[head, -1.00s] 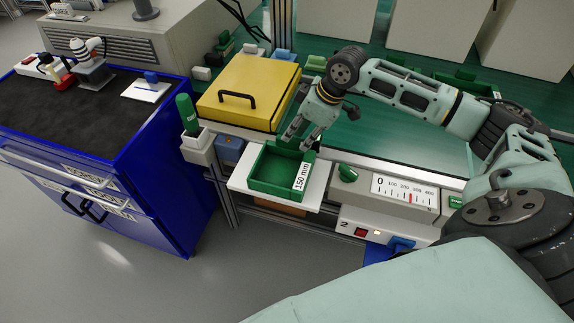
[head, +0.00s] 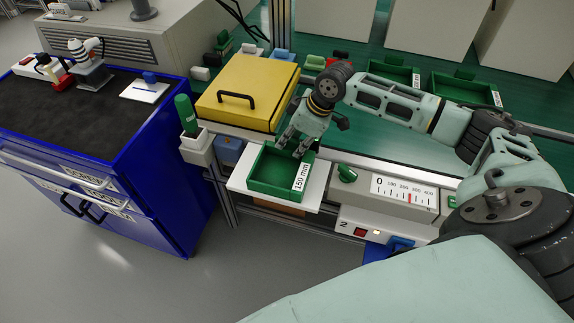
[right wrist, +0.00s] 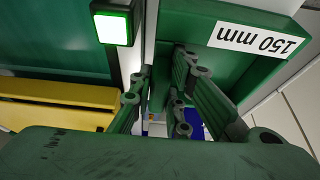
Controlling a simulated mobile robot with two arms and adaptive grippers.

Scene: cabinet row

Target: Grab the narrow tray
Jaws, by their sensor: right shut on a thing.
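The green tray labelled 150 mm (head: 274,191) rests on a white plate (head: 238,180) at the front of the bench. In the right wrist view the tray (right wrist: 200,12) fills the upper right, its label upside down. My right gripper (head: 292,150) is at the tray's back wall in the head view, its fingers pointing down. In the right wrist view the two fingers (right wrist: 163,65) stand on either side of a tray wall and are shut on it. The tray looks level on the plate. My left gripper is not in view.
A yellow box lid with a black handle (head: 237,98) is close to the left of my gripper. A force scale (head: 402,190) is to the right. Other green trays (head: 463,88) lie on the bench behind my arm. A blue cabinet (head: 165,170) stands left.

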